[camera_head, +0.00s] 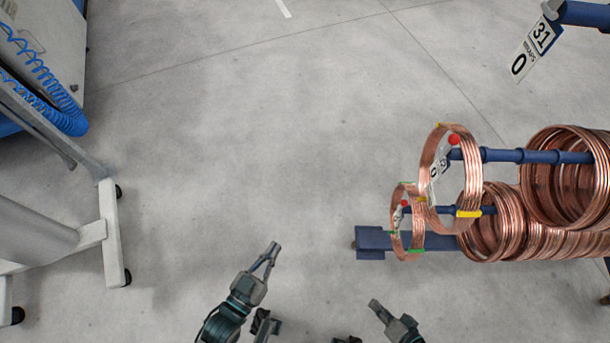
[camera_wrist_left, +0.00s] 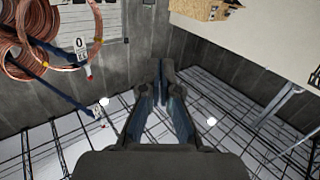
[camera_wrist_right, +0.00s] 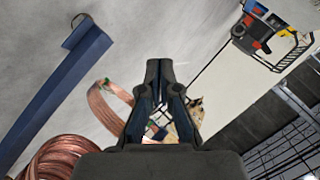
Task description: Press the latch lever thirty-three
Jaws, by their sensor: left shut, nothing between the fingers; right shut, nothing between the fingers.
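No label reading 33 can be made out. A blue bar (camera_head: 525,156) carries copper coils, with a red tip (camera_head: 453,140) and a partly hidden white tag (camera_head: 437,172) at its free end. A lower blue bar (camera_head: 450,210) has another red tip (camera_head: 404,203) and a small tag (camera_head: 397,217) too small to read. A tag reading 31 (camera_head: 540,36) hangs from a third bar at the upper right. My left gripper (camera_head: 273,250) is shut and empty, left of the coils. My right gripper (camera_head: 375,305) is shut and empty, below and left of them.
Thin copper coils (camera_head: 462,215) and (camera_head: 416,235) hang at the bar ends; thicker coils (camera_head: 532,185) sit further right. A blue rack foot (camera_head: 372,240) juts out below. A white wheeled stand (camera_head: 110,225) is at left. The middle floor is clear.

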